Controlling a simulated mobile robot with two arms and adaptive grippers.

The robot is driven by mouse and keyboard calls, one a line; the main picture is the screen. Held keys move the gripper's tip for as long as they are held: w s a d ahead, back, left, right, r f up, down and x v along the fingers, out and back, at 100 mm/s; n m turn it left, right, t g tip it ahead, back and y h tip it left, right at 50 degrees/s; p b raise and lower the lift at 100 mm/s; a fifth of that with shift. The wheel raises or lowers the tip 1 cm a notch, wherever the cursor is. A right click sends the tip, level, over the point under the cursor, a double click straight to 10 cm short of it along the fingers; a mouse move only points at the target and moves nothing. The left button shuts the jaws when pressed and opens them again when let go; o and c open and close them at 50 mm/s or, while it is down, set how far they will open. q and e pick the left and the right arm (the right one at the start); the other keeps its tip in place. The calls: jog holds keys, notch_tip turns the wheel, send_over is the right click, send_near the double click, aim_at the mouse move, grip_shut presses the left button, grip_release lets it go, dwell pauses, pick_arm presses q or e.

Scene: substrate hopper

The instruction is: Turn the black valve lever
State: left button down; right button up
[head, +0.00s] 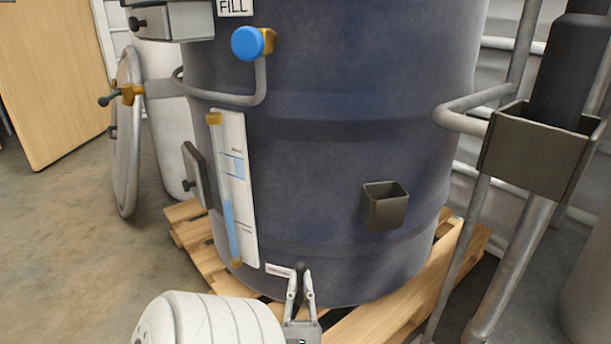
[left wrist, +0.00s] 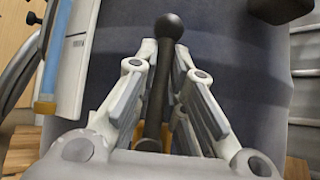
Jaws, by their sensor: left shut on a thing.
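The black valve lever (left wrist: 159,85) is a dark rod with a round ball knob at its end. In the left wrist view it runs up between the fingers of my left gripper (left wrist: 163,58), and the knob sticks out beyond the fingertips. My left gripper is shut on the lever. In the head view the gripper (head: 301,285) is at the low front of the dark blue hopper drum (head: 330,120), and only a small dark part of the lever (head: 300,268) shows between the fingers. The valve body is mostly hidden. My right gripper is not in view.
The drum stands on a wooden pallet (head: 190,232). A level gauge (head: 237,185) is left of the gripper, and an open dark box (head: 384,205) is on the drum's front. A blue knob (head: 247,43) sits higher up. A metal holder (head: 530,150) and pipes stand at right.

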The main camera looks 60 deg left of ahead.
aim_at(298, 263)
pick_arm(q)
jog(key=shift+s+r+n+g, duration=0.1)
jog(key=shift+s+n+g, duration=0.1)
jog(key=shift+n+g, duration=0.5)
jog(key=c, duration=1.5)
grip_release()
jog(key=shift+a, duration=0.1)
notch_tip(298, 263, up, 10)
